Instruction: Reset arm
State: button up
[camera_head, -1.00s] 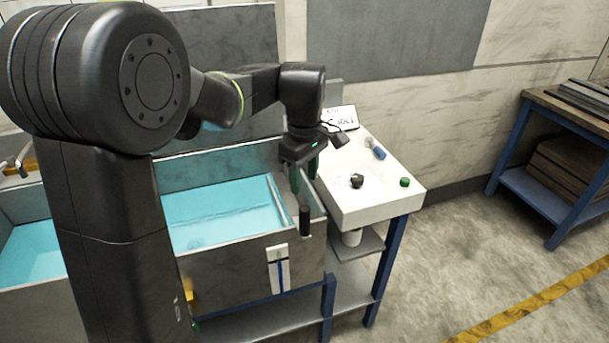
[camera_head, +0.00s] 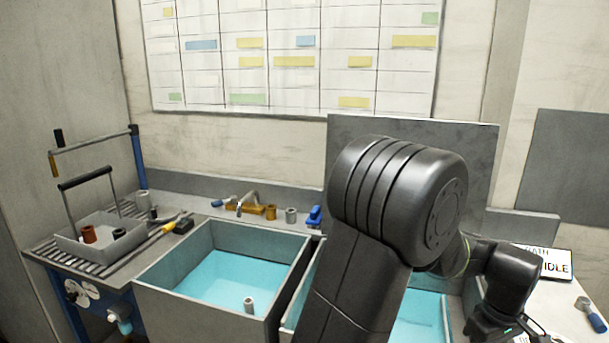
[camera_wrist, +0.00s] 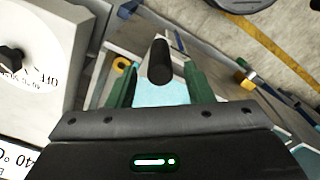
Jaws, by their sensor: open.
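My gripper (camera_wrist: 160,72) is open, its two green fingers spread apart in the wrist view. An upright black cylindrical grip (camera_wrist: 160,62) shows between and beyond the fingertips. I cannot tell from this view how far below the fingers it is, but they do not close on it. In the head view my arm reaches to the lower right, and my gripper body (camera_head: 490,325) is cut off by the bottom edge; its fingers are hidden there. The black grip is not visible in the head view.
Two water-filled basins (camera_head: 190,240) stand in the middle, one partly behind my arm. A wire-handled basket (camera_head: 75,243) sits on the rack at left. A sign reading IDLE (camera_head: 557,266) and a blue-handled tool (camera_head: 590,316) are at right. A dial (camera_wrist: 28,50) is left in the wrist view.

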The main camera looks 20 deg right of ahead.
notch_tip(320, 180, down, 5)
jog(key=shift+f, duration=0.1)
jog(key=shift+w+a, duration=0.2)
jog(key=shift+a, duration=0.15)
